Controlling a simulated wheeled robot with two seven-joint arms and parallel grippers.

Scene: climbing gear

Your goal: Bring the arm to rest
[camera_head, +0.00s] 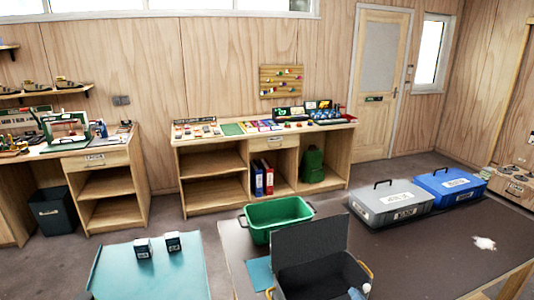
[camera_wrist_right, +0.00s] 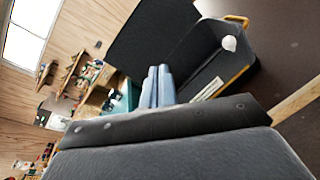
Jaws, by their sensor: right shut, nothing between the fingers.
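My right gripper (camera_wrist_right: 158,86) shows in the right wrist view with its two pale blue-grey fingers together. It is shut and empty. Beyond the fingers is an open dark box (camera_wrist_right: 220,68) with its dark lid (camera_wrist_right: 150,35) raised; I see no contact with it. In the head view the lid (camera_head: 309,245) stands up at the bottom middle. Of the right arm, at most a small pale tip at the bottom edge shows there; I cannot tell it clearly from the box's contents. My left gripper is not in view.
A dark table (camera_head: 415,250) holds a green bin (camera_head: 275,212), a grey case (camera_head: 390,203) and a blue case (camera_head: 449,186). A teal-topped table (camera_head: 150,275) with two small boxes is at the left. A small white round thing (camera_wrist_right: 229,43) is at the open box.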

